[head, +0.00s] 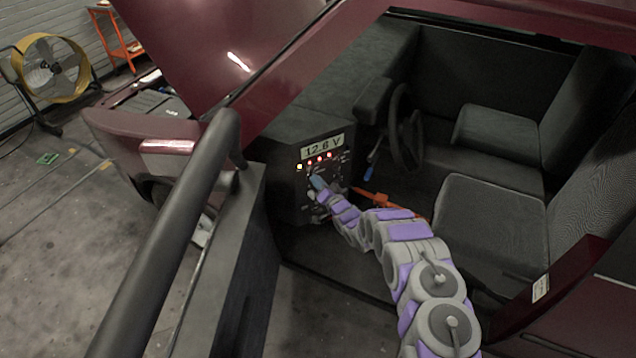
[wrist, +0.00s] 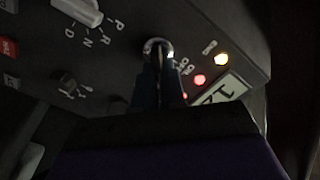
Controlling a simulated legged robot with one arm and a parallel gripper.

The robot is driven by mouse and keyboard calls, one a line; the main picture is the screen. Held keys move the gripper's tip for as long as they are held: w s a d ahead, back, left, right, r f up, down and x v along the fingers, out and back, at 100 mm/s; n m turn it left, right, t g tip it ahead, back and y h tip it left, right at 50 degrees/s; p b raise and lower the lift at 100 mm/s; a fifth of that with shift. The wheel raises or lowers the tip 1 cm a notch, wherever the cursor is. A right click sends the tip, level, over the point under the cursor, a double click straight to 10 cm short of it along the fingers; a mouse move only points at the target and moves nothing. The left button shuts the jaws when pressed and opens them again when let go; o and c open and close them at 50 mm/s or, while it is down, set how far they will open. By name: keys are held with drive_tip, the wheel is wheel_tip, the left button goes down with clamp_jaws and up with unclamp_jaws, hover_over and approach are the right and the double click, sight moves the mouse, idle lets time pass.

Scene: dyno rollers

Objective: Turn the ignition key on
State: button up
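The dark control panel (head: 290,165) stands in the open doorway of the maroon car, with a display reading 12.6 V (head: 322,146). The ignition switch (wrist: 157,44) shows in the wrist view as a round silver ring. The ignition key (wrist: 159,60) shows only as a thin strip between my fingers, just below the ring. My gripper (wrist: 159,72) has its two dark blue fingers close together on either side of it and looks shut on it. In the head view my gripper (head: 318,183) is at the panel face, below the display, and hides the key.
A gear selector (wrist: 84,12) marked P, R, N, D and a small knob (wrist: 68,86) are near the switch. Small lights (wrist: 221,59) glow beside it. A steering wheel (head: 405,130) and seats are to the right. A dark rail (head: 175,230) crosses the left foreground.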

drive_tip(key=o, duration=0.5)
drive_tip(key=shift+w+d+r, duration=0.1)
drive_tip(key=shift+w+d, duration=0.05)
drive_tip(key=shift+w, duration=0.05)
drive_tip(key=shift+c, duration=0.2)
drive_tip(key=shift+s, duration=0.15)
drive_tip(key=p+v, duration=0.1)
drive_tip(key=v, duration=1.6)
